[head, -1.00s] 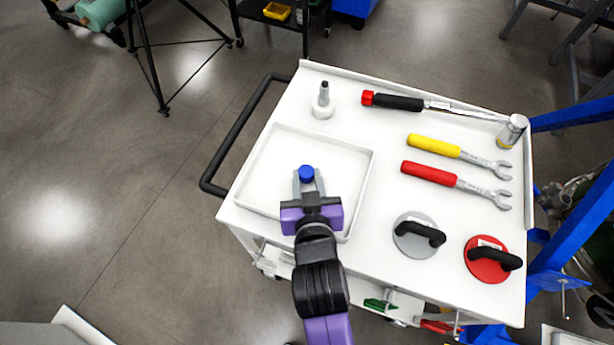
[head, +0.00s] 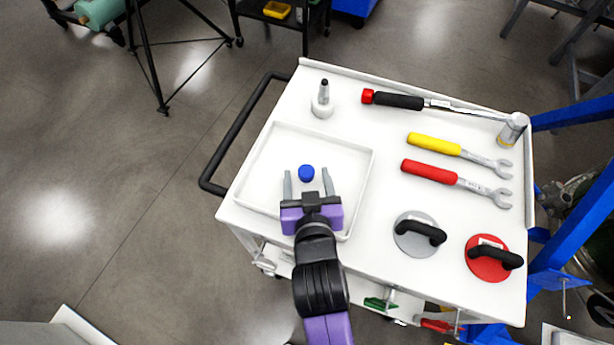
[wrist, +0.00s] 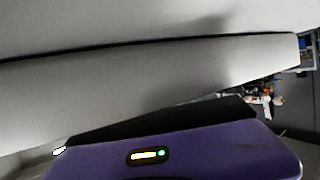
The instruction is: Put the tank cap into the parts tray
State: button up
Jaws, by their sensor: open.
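The blue tank cap (head: 306,173) is in the white parts tray (head: 262,153), near its middle in the head view. My gripper (head: 308,176) is over the tray with its two grey fingers spread, one on each side of the cap and apart from it. The gripper is open and holds nothing. The wrist view shows pale surfaces and the purple gripper body (wrist: 200,155); the cap cannot be seen there.
The tray sits on a white cart (head: 365,268) with a black handle (head: 232,135). A white bottle (head: 322,103) stands behind the tray. A torque wrench (head: 400,100), yellow (head: 435,144) and red (head: 430,171) wrenches, and grey (head: 408,240) and red (head: 483,268) suction lifters lie right.

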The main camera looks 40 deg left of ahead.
jog(key=shift+p+v, duration=2.1)
jog(key=shift+v, duration=1.4)
jog(key=shift+a+r, duration=0.15)
jog(key=shift+r, duration=0.15)
jog(key=r, duration=0.1)
jog(key=r+y, duration=0.1)
jog(key=r+t, duration=0.1)
jog(key=r, duration=0.1)
jog(key=shift+s+a+n+y, duration=0.2)
jog(key=shift+a+n+y, duration=0.1)
jog(key=shift+y, duration=0.1)
jog(key=s+d+r+m+t+h, duration=0.1)
jog(key=s+d+r+t, duration=0.1)
jog(key=d, duration=0.8)
jog(key=s+d+r+m+t+h, duration=0.1)
jog(key=s+d+r+m+t, duration=0.1)
jog(key=d, duration=0.7)
jog(key=s+d+m+h, duration=0.3)
jog(key=s+d, duration=0.3)
jog(key=d, duration=0.3)
jog(key=s+d+m+h, duration=0.3)
jog(key=s+d+h, duration=0.3)
jog(key=d, duration=0.3)
jog(key=shift+s+d+r, duration=0.25)
jog(key=shift+s+r, duration=0.15)
jog(key=shift+s, duration=0.05)
